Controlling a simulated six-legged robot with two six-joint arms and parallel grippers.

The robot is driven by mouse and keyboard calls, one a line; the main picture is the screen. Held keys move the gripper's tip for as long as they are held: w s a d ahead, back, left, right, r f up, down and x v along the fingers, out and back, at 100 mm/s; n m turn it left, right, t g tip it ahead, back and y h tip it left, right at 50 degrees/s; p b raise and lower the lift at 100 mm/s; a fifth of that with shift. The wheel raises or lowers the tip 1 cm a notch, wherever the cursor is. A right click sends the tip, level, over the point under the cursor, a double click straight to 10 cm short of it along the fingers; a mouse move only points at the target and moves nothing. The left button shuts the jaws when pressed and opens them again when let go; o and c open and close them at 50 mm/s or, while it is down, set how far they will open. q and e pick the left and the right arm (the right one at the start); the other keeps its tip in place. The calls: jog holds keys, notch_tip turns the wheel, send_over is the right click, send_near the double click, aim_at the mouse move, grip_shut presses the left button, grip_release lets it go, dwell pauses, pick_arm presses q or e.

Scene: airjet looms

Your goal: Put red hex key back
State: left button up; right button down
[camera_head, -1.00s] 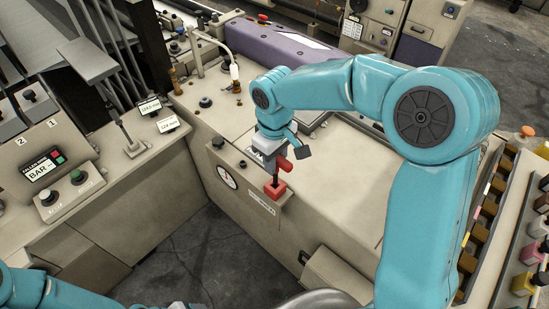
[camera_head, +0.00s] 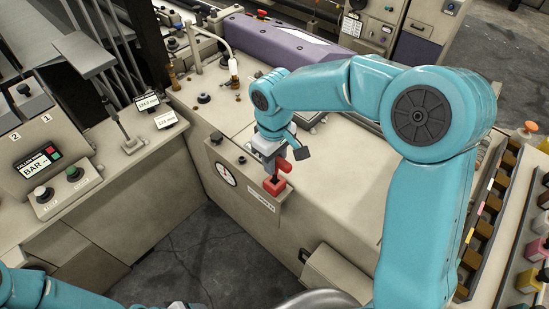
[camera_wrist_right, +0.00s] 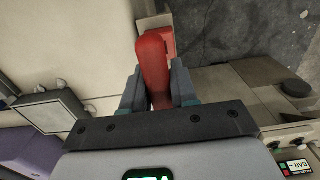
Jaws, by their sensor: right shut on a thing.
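The red hex key (camera_head: 284,166) has a thick red handle and stands roughly upright at the machine's front edge. A small red block (camera_head: 274,187) sits just below it, fixed at the panel edge, and only a short dark gap or shaft shows between them. My right gripper (camera_head: 274,160) is shut on the key's handle, above the block. In the right wrist view, the red handle (camera_wrist_right: 153,62) stands between my two fingers, with the red block (camera_wrist_right: 169,40) behind it. Whether the shaft's tip is inside the block is hidden. My left arm shows at bottom left; its fingers are not clear.
A round gauge (camera_head: 227,174) is on the panel left of the block. A bottle-like fitting (camera_head: 234,70) and knobs stand on the machine top. A control box with a display (camera_head: 37,164) is at left. A rack of coloured bobbins (camera_head: 527,282) is at right.

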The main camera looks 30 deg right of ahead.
jog(key=shift+f+b, duration=0.75)
jog(key=shift+f, duration=0.4)
grip_release()
jog(key=shift+r+p, duration=4)
jog(key=shift+r, duration=1.1)
jog(key=shift+w, duration=0.1)
notch_tip(320, 180, up, 16)
jog(key=shift+r, duration=0.15)
